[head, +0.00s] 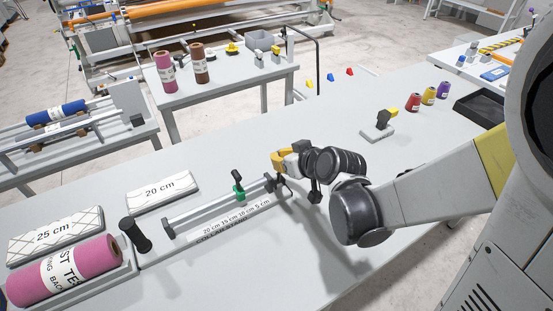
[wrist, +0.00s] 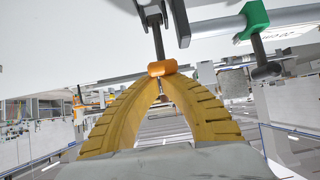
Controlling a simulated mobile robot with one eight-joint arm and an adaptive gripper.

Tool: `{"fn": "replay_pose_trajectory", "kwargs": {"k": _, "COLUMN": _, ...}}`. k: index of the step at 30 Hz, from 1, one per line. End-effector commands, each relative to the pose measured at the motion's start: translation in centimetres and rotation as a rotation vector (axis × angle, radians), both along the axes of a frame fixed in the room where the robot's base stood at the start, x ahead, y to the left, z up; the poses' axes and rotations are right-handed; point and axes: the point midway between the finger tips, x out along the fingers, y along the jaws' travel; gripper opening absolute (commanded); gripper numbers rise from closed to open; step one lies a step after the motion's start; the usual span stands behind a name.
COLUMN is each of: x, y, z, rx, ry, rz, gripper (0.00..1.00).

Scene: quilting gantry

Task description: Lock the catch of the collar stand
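The collar stand (head: 212,207) lies along the table, a grey rail between dark end blocks, with a printed centimetre scale in front. A green collar (head: 238,190) sits on the rail near its right part; it also shows at the upper right of the wrist view (wrist: 255,14). A dark lever with an orange knob (wrist: 162,68), seemingly the catch, hangs from the right end block in the wrist view. My gripper (head: 277,160) is at that end. Its yellow fingers (wrist: 163,80) come together at the knob. Whether they touch it is unclear. The head view hides the contact.
A pink roll (head: 65,272), a 25 cm board (head: 55,237) and a 20 cm board (head: 162,192) lie left. A small dark-topped stand (head: 378,128) and thread cones (head: 412,102) stand right. The front table is clear.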

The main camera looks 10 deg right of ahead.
Motion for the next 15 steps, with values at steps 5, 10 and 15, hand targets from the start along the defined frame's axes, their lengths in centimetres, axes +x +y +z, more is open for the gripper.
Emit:
{"fn": "replay_pose_trajectory", "kwargs": {"k": 5, "x": -1.2, "y": -0.5, "z": 0.0, "rx": -0.001, "ry": 0.003, "rz": 0.000, "gripper": 0.00}}
{"fn": "replay_pose_trajectory", "kwargs": {"k": 10, "x": -1.8, "y": -0.7, "z": 0.0, "rx": -0.001, "ry": 0.003, "rz": 0.001, "gripper": 0.00}}
{"fn": "replay_pose_trajectory", "kwargs": {"k": 15, "x": -1.8, "y": -0.7, "z": 0.0, "rx": -0.001, "ry": 0.004, "rz": 0.001, "gripper": 0.00}}
